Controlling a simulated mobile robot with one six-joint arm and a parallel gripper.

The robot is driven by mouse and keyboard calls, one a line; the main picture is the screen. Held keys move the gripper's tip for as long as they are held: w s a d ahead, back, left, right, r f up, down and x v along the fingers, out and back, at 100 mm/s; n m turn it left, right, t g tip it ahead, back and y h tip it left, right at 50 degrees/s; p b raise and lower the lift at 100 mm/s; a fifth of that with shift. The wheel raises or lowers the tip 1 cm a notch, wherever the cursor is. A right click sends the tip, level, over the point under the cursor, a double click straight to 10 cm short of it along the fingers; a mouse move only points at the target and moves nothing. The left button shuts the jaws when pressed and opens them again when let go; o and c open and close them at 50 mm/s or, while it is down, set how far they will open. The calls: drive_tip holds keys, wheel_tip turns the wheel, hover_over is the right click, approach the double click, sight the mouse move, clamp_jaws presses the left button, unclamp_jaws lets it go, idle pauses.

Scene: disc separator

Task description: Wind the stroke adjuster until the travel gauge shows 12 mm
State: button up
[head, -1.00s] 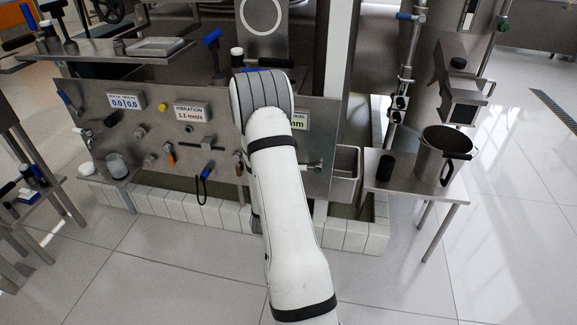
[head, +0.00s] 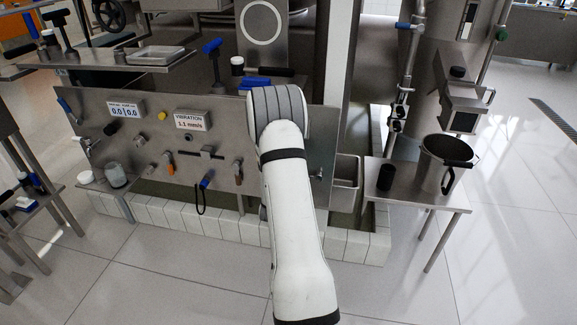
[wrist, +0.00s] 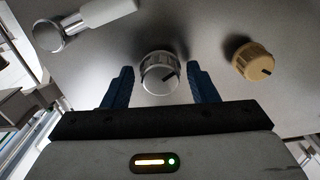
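In the wrist view, my gripper (wrist: 160,68) is open, with one blue finger on each side of a silver ribbed knob (wrist: 158,74). A narrow gap shows between each finger and the knob. I cannot tell whether the fingertips reach past its face. In the head view my arm hides the gripper and this part of the panel. The travel gauge is not visible, so its reading cannot be told.
The grey panel (head: 150,180) carries a vibration display (head: 192,120), a two-number display (head: 125,108) and several valves. A silver lever (wrist: 85,24) is at upper left in the wrist view. A side table (head: 405,196) with a metal jug (head: 432,165) stands at right.

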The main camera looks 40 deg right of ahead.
drive_tip(key=c, duration=0.8)
drive_tip(key=shift+n, duration=0.4)
drive_tip(key=n+b, duration=0.2)
drive_tip(key=n, duration=2)
drive_tip(key=shift+d+r+n, duration=0.1)
drive_tip(key=shift+n, duration=0.3)
drive_tip(key=o, duration=1)
